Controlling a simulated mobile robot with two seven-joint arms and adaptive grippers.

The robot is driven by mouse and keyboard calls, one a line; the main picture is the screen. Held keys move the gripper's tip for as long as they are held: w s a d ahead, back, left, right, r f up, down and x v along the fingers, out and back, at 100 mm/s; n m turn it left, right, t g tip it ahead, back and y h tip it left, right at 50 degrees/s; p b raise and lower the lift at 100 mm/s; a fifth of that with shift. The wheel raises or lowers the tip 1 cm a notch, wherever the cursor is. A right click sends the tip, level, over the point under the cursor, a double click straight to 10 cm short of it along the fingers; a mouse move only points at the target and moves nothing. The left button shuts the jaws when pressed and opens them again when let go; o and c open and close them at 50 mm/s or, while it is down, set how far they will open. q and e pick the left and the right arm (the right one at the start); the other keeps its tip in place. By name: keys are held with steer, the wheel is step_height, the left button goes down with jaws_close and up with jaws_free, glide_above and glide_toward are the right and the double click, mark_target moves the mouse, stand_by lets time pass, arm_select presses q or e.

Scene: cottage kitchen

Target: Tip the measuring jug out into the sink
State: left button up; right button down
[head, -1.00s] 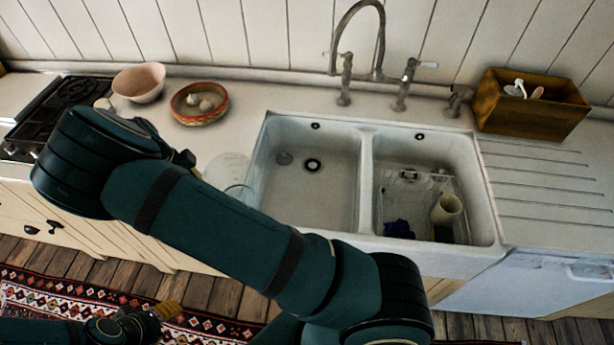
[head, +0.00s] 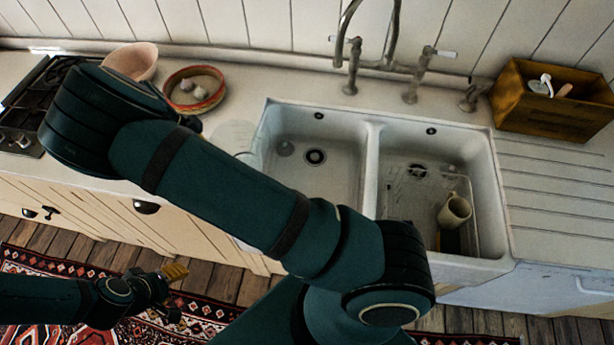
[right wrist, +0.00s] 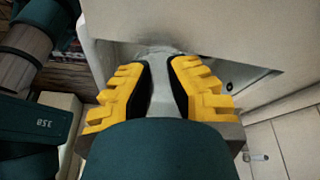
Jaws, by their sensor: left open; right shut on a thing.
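The measuring jug (head: 232,136) is clear and hard to make out in the head view, at the left edge of the sink and partly behind my right arm. I cannot tell what the jug contains. My left gripper (head: 175,272) is open and empty, low over the rug.
The right basin holds a clear tub (head: 415,190) and a cream cup (head: 454,211). A tap (head: 385,60) stands behind the sink. A wooden box (head: 552,103) is at right.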

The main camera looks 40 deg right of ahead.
stand_by(0.3)
steer(key=shift+r, duration=0.25)
steer(key=shift+s+d+r+t+y, duration=0.4)
steer(key=shift+d+r+t+y, duration=0.15)
steer(key=shift+r+y, duration=0.15)
steer(key=shift+s+d+r+t+y, duration=0.4)
steer(key=shift+d+r+t+y, duration=0.15)
steer(key=shift+y, duration=0.25)
steer(key=shift+s+d+r, duration=0.1)
steer(key=shift+s+d, duration=0.05)
steer(key=shift+s, duration=0.05)
steer(key=shift+s+d+f+t+y, duration=0.2)
steer(key=shift+s+d+t+y, duration=0.3)
steer(key=shift+y, duration=0.3)
steer(key=s+d+r+t+y, duration=0.3)
steer(key=s+d+t+y, duration=0.2)
steer(key=d, duration=0.1)
steer(key=shift+y, duration=0.4)
steer(key=shift+d, duration=0.1)
